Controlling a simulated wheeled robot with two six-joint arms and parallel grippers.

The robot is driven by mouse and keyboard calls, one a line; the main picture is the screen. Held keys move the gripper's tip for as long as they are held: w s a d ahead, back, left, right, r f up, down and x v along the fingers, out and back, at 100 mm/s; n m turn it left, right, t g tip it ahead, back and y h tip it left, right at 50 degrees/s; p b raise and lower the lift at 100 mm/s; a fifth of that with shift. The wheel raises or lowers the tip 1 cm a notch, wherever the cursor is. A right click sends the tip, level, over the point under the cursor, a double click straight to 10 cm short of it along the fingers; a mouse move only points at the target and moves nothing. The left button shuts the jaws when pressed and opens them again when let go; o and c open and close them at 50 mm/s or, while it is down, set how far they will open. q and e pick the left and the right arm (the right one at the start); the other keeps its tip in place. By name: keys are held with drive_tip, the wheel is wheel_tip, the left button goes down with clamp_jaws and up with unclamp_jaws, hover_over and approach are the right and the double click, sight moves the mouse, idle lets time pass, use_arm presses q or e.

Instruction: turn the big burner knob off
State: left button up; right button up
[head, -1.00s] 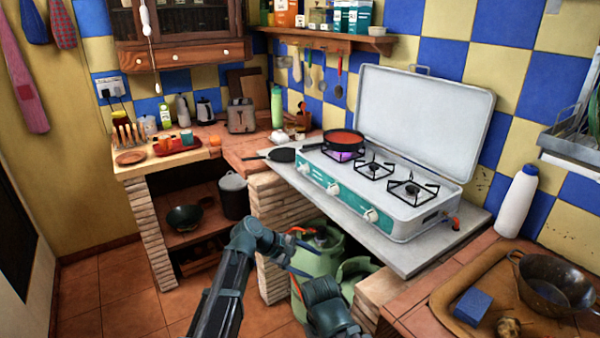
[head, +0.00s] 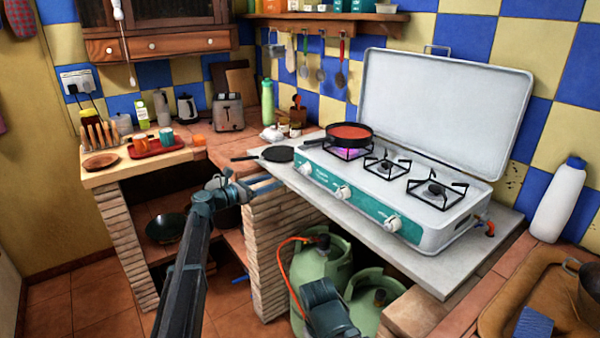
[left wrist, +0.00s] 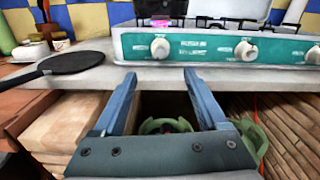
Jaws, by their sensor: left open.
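The stove (head: 420,190) is white with a green front panel that carries three white knobs. The left knob (head: 306,168) is below the lit burner, which glows purple under a pan of red sauce (head: 350,132). The middle knob (head: 343,192) and right knob (head: 391,222) are farther along. My left gripper (head: 275,184) is open and empty, left of the stove near the counter's front edge. In the left wrist view its fingers (left wrist: 158,76) point toward the stove, apart from the left knob (left wrist: 160,48). My right gripper is not visible.
A black flat pan (head: 277,154) lies on the grey slab (head: 420,262) left of the stove. Green gas bottles (head: 318,262) with an orange hose stand below. The stove's lid (head: 450,110) stands open. The floor at the left is free.

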sight(300, 171)
use_arm(q)
drive_tip(key=x, duration=1.2)
drive_tip(key=shift+w+d, duration=0.15)
drive_tip(key=shift+d, duration=0.05)
clamp_jaws()
